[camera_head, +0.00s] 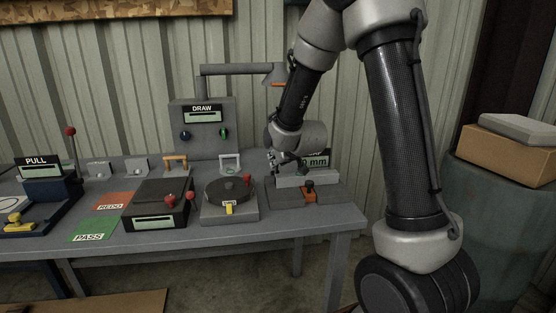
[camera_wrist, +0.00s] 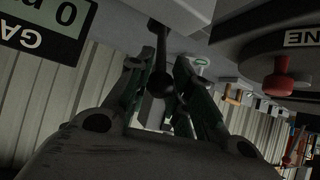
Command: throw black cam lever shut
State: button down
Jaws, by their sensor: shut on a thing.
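The black cam lever (camera_wrist: 160,72) shows in the wrist view as a dark rod with a rounded end, hanging between my fingers below a pale grey block (camera_wrist: 185,12). My gripper (camera_wrist: 166,98) has its two fingers closed about the lever, one on each side. In the head view my gripper (camera_head: 276,162) is low over the back left of the gauge fixture (camera_head: 306,178), at the table's right end. There the lever is too small and too hidden by the fingers to make out. The gauge display (camera_head: 318,161) stands just right of my gripper, partly covered by my wrist.
A round turntable fixture (camera_head: 228,190) with a red knob stands left of the gauge fixture. A grey post with a DRAW display (camera_head: 203,114) rises behind. The table's right front corner is clear.

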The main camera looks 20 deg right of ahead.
jog(key=shift+s+f, duration=0.15)
jog(key=c, duration=1.2)
grip_release()
jog(key=shift+c, duration=0.2)
jog(key=v, duration=1.2)
